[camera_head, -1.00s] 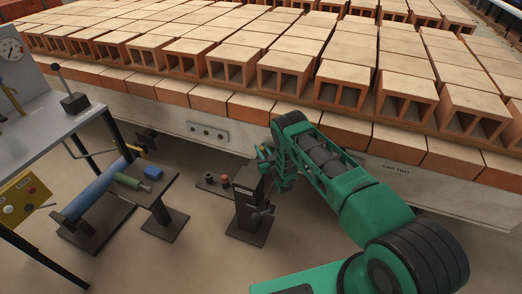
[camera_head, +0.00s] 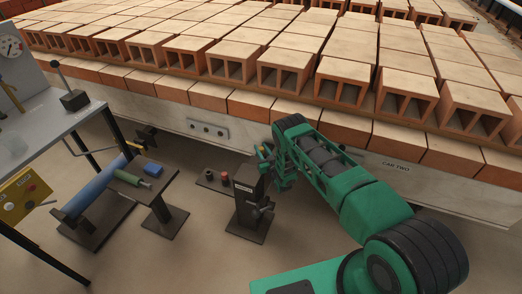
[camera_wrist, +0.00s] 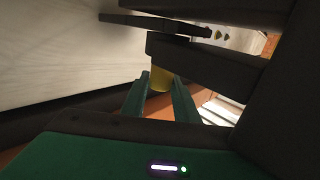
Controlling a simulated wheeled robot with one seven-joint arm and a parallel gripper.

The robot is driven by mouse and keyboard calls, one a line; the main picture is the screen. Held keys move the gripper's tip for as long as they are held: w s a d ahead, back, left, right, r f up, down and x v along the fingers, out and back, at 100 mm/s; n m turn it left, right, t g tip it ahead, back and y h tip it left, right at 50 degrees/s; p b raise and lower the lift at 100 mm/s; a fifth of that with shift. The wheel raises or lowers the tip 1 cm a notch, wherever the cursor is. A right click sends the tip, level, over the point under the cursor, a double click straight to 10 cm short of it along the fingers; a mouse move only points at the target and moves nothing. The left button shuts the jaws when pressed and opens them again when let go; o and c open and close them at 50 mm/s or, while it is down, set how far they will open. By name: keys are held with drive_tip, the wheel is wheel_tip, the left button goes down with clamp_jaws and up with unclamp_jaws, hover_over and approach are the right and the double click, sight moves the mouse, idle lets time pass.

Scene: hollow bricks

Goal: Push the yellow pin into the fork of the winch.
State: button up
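The winch (camera_head: 249,197) is a dark post on a flat base, with a crank on its right side, standing in front of the brick car. In the wrist view, two dark plates (camera_wrist: 205,62) that look like its fork lie just ahead of my fingers, with a gap between them. The yellow pin (camera_wrist: 160,79) shows between my two green fingertips, which sit close against it on both sides. My gripper (camera_wrist: 160,88) looks shut on it. The pin's far end is hidden behind the nearer plate, so I cannot tell how deep it sits. In the head view my gripper (camera_head: 266,155) is by the winch top, mostly hidden.
The brick car (camera_head: 330,150), loaded with hollow bricks, stands right behind the winch. A small shelf with red and dark parts (camera_head: 210,174) is left of the winch.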

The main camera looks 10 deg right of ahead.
drive_tip(key=o, duration=0.3)
drive_tip(key=s, duration=0.3)
drive_tip(key=s+d, duration=0.1)
drive_tip(key=s, duration=0.6)
drive_tip(key=shift+s+d+f, duration=0.1)
drive_tip(key=shift+s+d, duration=0.2)
drive_tip(key=shift+d, duration=0.05)
